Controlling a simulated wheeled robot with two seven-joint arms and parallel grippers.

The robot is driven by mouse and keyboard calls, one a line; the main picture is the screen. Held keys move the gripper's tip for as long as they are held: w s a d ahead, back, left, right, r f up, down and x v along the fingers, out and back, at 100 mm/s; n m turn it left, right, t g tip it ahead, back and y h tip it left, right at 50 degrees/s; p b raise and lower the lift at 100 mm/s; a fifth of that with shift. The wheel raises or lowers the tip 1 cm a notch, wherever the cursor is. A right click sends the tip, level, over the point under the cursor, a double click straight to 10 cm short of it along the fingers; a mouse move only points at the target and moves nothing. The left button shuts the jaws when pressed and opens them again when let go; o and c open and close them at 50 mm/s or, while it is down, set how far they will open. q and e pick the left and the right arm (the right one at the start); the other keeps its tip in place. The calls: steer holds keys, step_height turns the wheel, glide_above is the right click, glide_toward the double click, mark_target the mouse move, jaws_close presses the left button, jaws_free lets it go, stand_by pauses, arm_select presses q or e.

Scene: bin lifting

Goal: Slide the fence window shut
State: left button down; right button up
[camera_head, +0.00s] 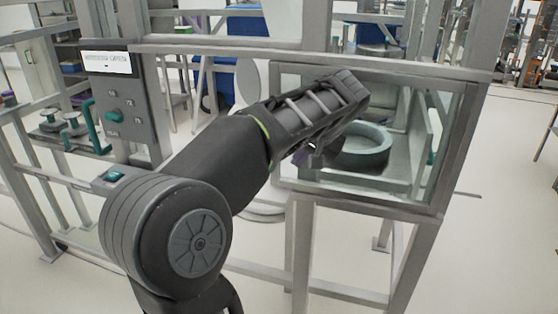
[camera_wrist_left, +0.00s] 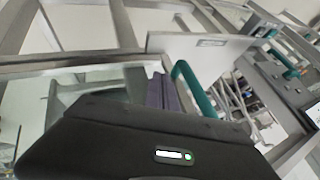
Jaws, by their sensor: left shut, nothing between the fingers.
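The fence window has a grey metal frame (camera_head: 378,207) at the right of the head view. A grey-green round ring-shaped part (camera_head: 365,148) shows inside it. I cannot tell how far the window's pane is slid across. My left gripper (camera_head: 305,157) is at the left part of the window, mostly hidden behind my wrist. In the left wrist view its purple fingers (camera_wrist_left: 163,92) are shut with nothing between them. A teal handle (camera_wrist_left: 194,88) stands close beside the fingers, to their right; I cannot tell if they touch. My right gripper is not in view.
A grey control panel (camera_head: 122,112) with a white label and a teal knob stands on the fence at the left. A teal gate handle (camera_head: 95,127) is beside it. Grey fence rails (camera_head: 300,58) run above the window.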

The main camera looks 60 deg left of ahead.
arm_select(q)
steer(key=s+a+f+p, duration=0.1)
steer(key=a+f+p, duration=0.1)
steer(key=a+f, duration=0.2)
steer(key=shift+a, duration=1.2)
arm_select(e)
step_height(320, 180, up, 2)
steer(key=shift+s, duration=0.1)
arm_select(q)
steer(key=shift+s, duration=0.1)
